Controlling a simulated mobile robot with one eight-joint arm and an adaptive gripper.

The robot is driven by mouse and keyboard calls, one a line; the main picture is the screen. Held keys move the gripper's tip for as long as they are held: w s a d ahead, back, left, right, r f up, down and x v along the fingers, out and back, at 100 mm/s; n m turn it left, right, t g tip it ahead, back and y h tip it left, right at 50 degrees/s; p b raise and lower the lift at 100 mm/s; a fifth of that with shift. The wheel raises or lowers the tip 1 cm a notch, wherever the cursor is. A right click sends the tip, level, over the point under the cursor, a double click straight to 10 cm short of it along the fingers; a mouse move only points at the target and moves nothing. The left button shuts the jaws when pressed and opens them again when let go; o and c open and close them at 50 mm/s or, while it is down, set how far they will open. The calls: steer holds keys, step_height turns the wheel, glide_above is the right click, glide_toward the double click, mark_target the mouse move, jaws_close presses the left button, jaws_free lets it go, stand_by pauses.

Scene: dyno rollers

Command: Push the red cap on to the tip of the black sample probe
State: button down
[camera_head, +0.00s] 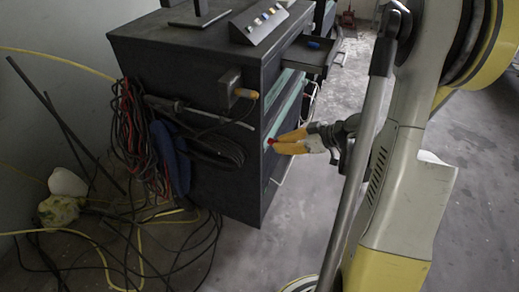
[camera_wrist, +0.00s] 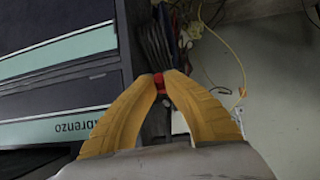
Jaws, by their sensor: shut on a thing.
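The small red cap (camera_head: 270,141) is pinched between the yellow fingertips of my gripper (camera_head: 277,142). In the wrist view the red cap (camera_wrist: 158,83) shows between the tips of my gripper (camera_wrist: 160,77). In the head view my gripper is beside the right front corner of the dark cabinet, pointing left.
The dark cabinet (camera_head: 213,158) fills the middle, with a sloped button panel (camera_head: 262,22) on top. A box with a yellow-orange knob (camera_head: 232,90) and coiled black hose (camera_head: 222,150) are on its side. Loose cables (camera_head: 120,240) cover the floor at left. Bare floor lies right.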

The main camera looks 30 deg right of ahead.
steer(key=shift+n+g+y, duration=0.3)
steer(key=shift+n, duration=0.1)
steer(key=shift+w+a+r+p, duration=0.3)
steer(key=shift+w+a+r, duration=0.05)
steer(key=shift+w, duration=0.3)
steer(key=shift+w+a+r+p, duration=0.3)
steer(key=shift+w+p, duration=0.05)
steer(key=shift+w, duration=0.35)
steer(key=shift+w+a+r+p, duration=0.3)
steer(key=shift+w+a+r, duration=0.05)
steer(key=shift+w, duration=0.3)
steer(key=shift+s, duration=0.1)
steer(key=shift+w+a+r+b, duration=0.25)
steer(key=shift+w+a+b, duration=0.2)
steer(key=shift+w+b, duration=0.15)
stand_by(1.0)
steer(key=c, duration=1.5)
jaws_free()
steer(key=shift+w, duration=0.1)
steer(key=shift+c, duration=0.2)
